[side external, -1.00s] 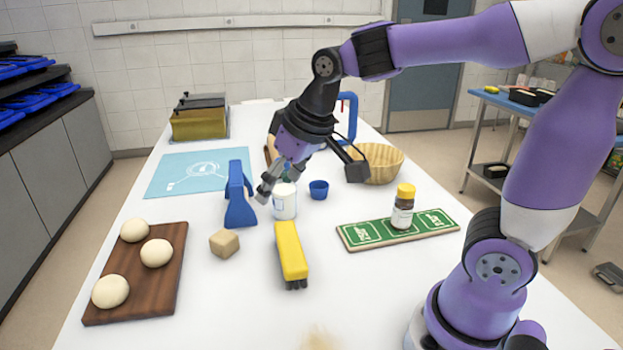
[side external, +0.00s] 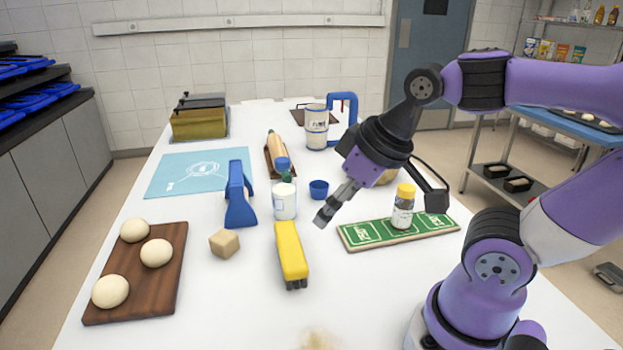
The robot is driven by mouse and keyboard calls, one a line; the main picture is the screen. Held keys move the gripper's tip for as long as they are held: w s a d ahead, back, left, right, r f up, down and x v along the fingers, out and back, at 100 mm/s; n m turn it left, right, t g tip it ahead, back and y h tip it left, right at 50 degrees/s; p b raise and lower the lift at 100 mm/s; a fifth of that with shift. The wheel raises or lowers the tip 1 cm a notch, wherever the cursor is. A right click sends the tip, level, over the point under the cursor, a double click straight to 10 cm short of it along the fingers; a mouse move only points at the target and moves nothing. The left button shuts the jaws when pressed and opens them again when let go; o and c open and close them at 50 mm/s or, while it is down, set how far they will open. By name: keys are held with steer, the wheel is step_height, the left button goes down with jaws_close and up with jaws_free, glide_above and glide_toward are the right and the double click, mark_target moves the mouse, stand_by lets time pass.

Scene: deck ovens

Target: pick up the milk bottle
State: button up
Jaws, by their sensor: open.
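The milk bottle (side external: 284,202) stands upright near the middle of the white table, with a white body and a blue cap. My gripper (side external: 326,213) is to the right of the bottle in the picture, its fingers pointing down and left. It is open, nothing shows between its fingers, and a gap shows between it and the bottle.
A blue scraper-like tool (side external: 240,200) stands just left of the bottle, and a small blue cup (side external: 319,189) sits to its right. A yellow-handled brush (side external: 291,252) lies in front. A yellow-capped jar (side external: 402,208) stands on a green mat (side external: 360,236). A dough board (side external: 165,285) lies left.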

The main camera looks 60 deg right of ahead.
stand_by(0.3)
steer(key=shift+c, duration=0.6)
steer(key=m+g+h, duration=0.2)
steer(key=m, duration=0.3)
glide_toward(283, 160)
steer(key=x, duration=0.4)
steer(key=shift+d+f, duration=0.25)
steer(key=shift+f, duration=0.1)
steer(key=shift+t, duration=0.3)
steer(key=x, duration=0.5)
steer(key=shift+w+a+f, duration=0.1)
steer(key=shift+w+f, duration=0.1)
steer(key=shift+f, duration=0.2)
jaws_close()
